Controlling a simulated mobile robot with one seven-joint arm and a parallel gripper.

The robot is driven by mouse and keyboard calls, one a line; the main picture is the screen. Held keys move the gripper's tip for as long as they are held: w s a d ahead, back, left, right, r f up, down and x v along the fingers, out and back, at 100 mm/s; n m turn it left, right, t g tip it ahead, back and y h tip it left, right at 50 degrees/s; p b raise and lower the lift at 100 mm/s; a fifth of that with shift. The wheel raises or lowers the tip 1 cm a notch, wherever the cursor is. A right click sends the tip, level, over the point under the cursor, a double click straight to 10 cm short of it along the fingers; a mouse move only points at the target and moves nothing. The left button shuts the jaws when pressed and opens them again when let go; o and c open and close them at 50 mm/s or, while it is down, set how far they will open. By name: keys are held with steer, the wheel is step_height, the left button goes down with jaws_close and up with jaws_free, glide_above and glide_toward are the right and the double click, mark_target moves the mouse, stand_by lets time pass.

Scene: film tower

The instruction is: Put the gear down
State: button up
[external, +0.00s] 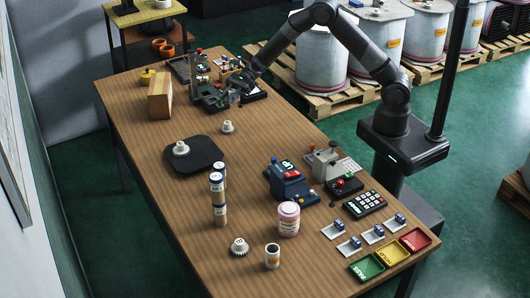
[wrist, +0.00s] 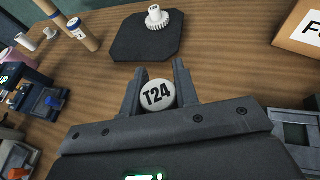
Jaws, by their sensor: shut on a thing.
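My gripper (wrist: 158,88) is shut on a pale gear (wrist: 157,96), whose round end marked T24 shows between the two fingers in the wrist view. Its teeth are hidden there. In the external view my gripper (external: 231,115) is over the far half of the table, and the pale gear (external: 227,127) shows at its tips. I cannot tell whether it touches the wood. A second white gear (external: 181,148) sits on the black square mat (external: 205,160), and it also shows in the wrist view (wrist: 157,18). A third gear (external: 239,247) lies near the table's front.
A cardboard box (external: 160,96) stands left of my gripper. Dark machinery (external: 205,92) is close behind it. Upright cylinders (external: 219,200), a pink-lidded jar (external: 288,219) and a blue device (external: 288,181) stand nearer the front. Bare wood lies between my gripper and the mat.

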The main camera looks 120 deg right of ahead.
steer(key=w+a+r+n+g+y, duration=0.1)
steer(key=w+a+n+y, duration=0.1)
steer(key=w+a, duration=0.75)
glide_above(202, 156)
steer(key=shift+y, duration=0.3)
steer(key=f, duration=0.6)
steer(key=shift+s+d, duration=0.2)
steer(key=shift+s, duration=0.05)
steer(key=shift+w+a+f, duration=0.25)
steer(key=shift+w+f, duration=0.05)
steer(key=shift+f, duration=1.9)
steer(key=shift+f, duration=0.15)
steer(key=o, duration=1)
